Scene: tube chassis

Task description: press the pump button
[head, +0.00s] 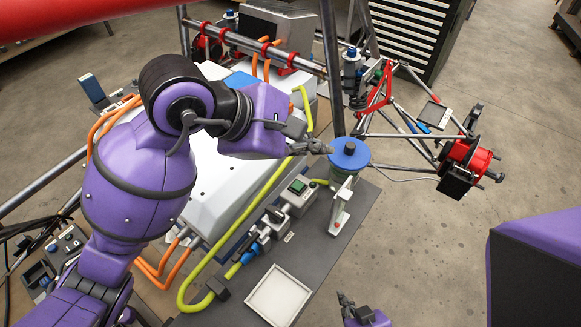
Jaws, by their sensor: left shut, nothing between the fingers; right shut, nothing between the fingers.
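A small grey control box (290,198) with a green button (298,186) on its top sits on the dark grey plate. A round canister with a blue lid (350,153) stands to its right and behind it; I cannot tell from the picture which part is the pump button. My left gripper (328,148) is shut and empty, its fingertips at the left edge of the blue lid; whether they touch it is unclear. It is above and right of the green button in the picture. My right gripper (346,299) is shut and empty, low at the bottom edge.
A yellow-green hose (240,205) runs beside the white housing (215,185). An empty white tray (279,296) lies at the plate's front. A tube frame with a red hub (466,160) extends right. A dark drawer cabinet (410,35) stands behind.

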